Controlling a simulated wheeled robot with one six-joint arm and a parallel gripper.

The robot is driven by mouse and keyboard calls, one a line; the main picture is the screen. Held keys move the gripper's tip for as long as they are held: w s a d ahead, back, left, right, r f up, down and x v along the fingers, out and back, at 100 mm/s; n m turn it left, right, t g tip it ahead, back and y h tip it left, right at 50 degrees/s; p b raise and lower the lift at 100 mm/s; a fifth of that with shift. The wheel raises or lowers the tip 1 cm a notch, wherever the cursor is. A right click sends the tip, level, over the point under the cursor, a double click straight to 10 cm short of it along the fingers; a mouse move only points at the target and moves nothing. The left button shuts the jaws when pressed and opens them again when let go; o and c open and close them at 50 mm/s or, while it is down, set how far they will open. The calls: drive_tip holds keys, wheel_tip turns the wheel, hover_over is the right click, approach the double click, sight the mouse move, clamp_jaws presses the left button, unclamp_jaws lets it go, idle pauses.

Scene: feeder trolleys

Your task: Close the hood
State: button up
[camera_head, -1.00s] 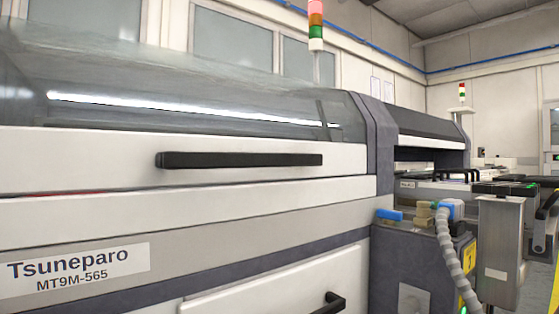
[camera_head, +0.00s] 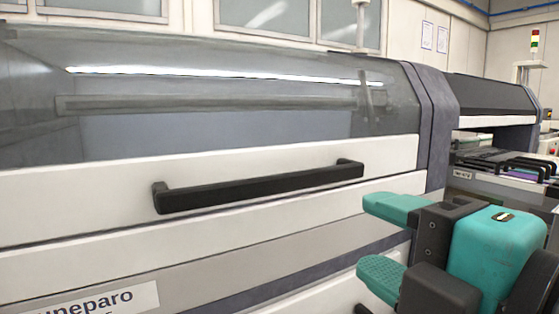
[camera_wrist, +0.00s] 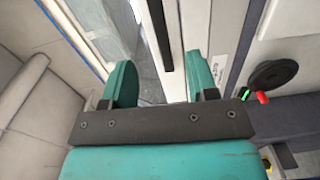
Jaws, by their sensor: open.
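The hood (camera_head: 230,140) of the machine has a clear smoky window and a white front panel. Its lower edge lies along the body with only a thin dark line between them; I cannot tell whether it is fully down. A long black handle (camera_head: 258,188) runs across the panel. My gripper (camera_head: 385,238), with teal fingers, is open and empty at the lower right, in front of the machine and apart from the handle. In the wrist view, my gripper (camera_wrist: 162,80) has its fingers spread, with the handle (camera_wrist: 158,35) showing beyond them.
The machine body (camera_head: 190,265) with its name label (camera_head: 85,305) stands below the hood. A second dark-hooded machine section (camera_head: 490,95) and feeder trolley parts (camera_head: 500,165) lie to the right.

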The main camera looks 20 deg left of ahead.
sight(284, 186)
drive_tip(key=p+x, duration=0.5)
drive_tip(key=r+p+x, duration=0.1)
drive_tip(key=p+x, duration=0.4)
drive_tip(key=p, duration=0.1)
drive_tip(key=p+x, duration=0.5)
drive_tip(key=p, duration=0.1)
drive_tip(key=shift+a+r, duration=0.2)
drive_tip(key=shift+a, duration=0.2)
drive_tip(key=shift+w+a+f+n+p, duration=0.3)
drive_tip(key=shift+w+a+p, duration=0.3)
drive_tip(key=shift+a+p, duration=0.1)
